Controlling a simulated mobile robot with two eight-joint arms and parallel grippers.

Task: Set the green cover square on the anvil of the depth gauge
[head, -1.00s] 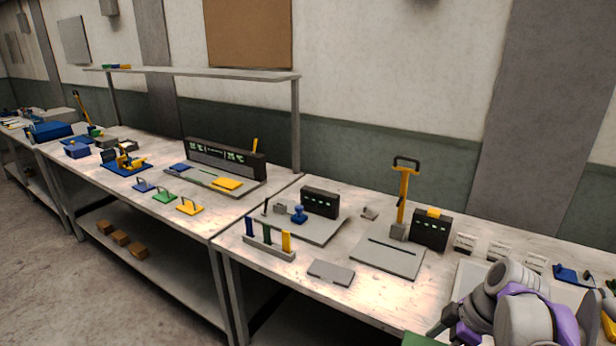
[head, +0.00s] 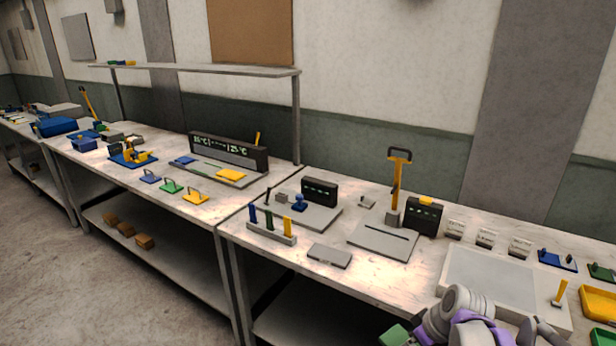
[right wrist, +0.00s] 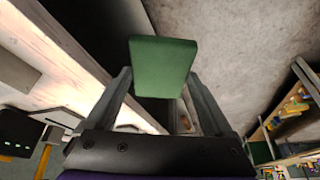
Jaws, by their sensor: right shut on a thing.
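The green cover (right wrist: 163,67) is a flat green block held between the fingers of my right gripper (right wrist: 158,84), which is shut on it. In the head view, a green piece (head: 397,335) at the bottom edge looks like the same cover, in front of the bench. The depth gauge appears to be the grey base plate (head: 318,217) with a dark readout box (head: 320,191) and a blue knobbed piece (head: 299,203). I cannot make out its anvil for certain. The cover is well apart from it. My left gripper is not in view.
A rack with blue, green and yellow sticks (head: 271,236) and a flat grey block (head: 329,256) lie in front.

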